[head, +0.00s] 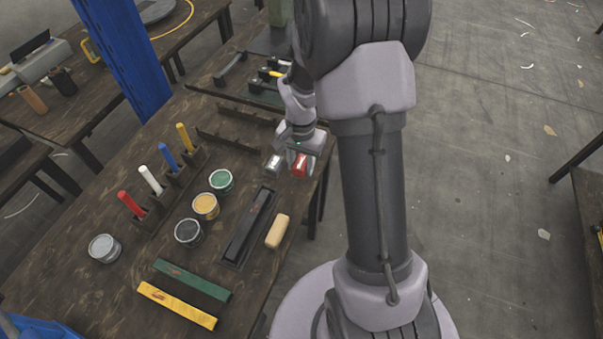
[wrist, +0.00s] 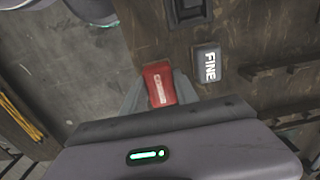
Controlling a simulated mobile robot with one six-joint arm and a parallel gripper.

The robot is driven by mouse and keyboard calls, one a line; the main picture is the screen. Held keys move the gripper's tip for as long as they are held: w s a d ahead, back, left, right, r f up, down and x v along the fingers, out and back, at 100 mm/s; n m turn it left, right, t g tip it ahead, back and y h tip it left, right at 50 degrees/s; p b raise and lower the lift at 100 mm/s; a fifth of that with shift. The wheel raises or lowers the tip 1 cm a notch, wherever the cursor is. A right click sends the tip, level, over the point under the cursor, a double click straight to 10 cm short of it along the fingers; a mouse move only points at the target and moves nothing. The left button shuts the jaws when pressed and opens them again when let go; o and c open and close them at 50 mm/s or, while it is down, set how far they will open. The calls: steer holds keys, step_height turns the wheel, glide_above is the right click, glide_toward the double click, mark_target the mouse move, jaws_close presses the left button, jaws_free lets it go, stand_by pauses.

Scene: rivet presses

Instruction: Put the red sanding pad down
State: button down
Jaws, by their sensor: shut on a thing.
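My gripper (head: 301,158) is shut on the red sanding pad (head: 300,167), near the right-hand edge of the workbench in the head view. In the wrist view the red pad (wrist: 160,84) sits between the two grey fingers, with a pale label on its face. A grey pad marked FINE (wrist: 207,65) lies on the bench to its right, apart from it. That grey pad (head: 274,164) shows just left of my gripper in the head view. I cannot tell whether the red pad touches the bench.
The bench (head: 85,260) edge is close to the red pad, with floor beyond. A tan block (head: 277,232), a dark tray (head: 238,250) and several open tins, including a green one (head: 221,180), stand nearer. Slotted dark racks (head: 238,140) lie left of my gripper.

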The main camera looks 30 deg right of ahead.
mark_target(301, 173)
steer(key=shift+f+b, duration=1.05)
steer(key=shift+f, duration=0.95)
steer(key=c, duration=0.9)
jaws_free()
steer(key=shift+c, duration=0.2)
step_height(301, 173, up, 12)
steer(key=p, duration=0.5)
steer(key=shift+s+r, duration=0.1)
steer(key=shift+r, duration=0.05)
steer(key=s+a+r+n+t, duration=0.1)
steer(key=s+a+r, duration=0.15)
steer(key=r, duration=0.25)
steer(key=s+a+r+n+t, duration=0.1)
steer(key=a+r, duration=0.3)
steer(key=r, duration=0.2)
steer(key=s+a+r+n+t+y, duration=0.1)
steer(key=s+a+r+n+t, duration=0.1)
steer(key=s+a, duration=0.3)
steer(key=s+a+r+n+t+y, duration=0.1)
steer(key=s+a+r, duration=0.3)
steer(key=s, duration=0.4)
steer(key=shift+s+a+r+n+t, duration=0.3)
steer(key=shift+a+r+n+t, duration=0.15)
steer(key=shift+r, duration=0.35)
steer(key=shift+d, duration=0.15)
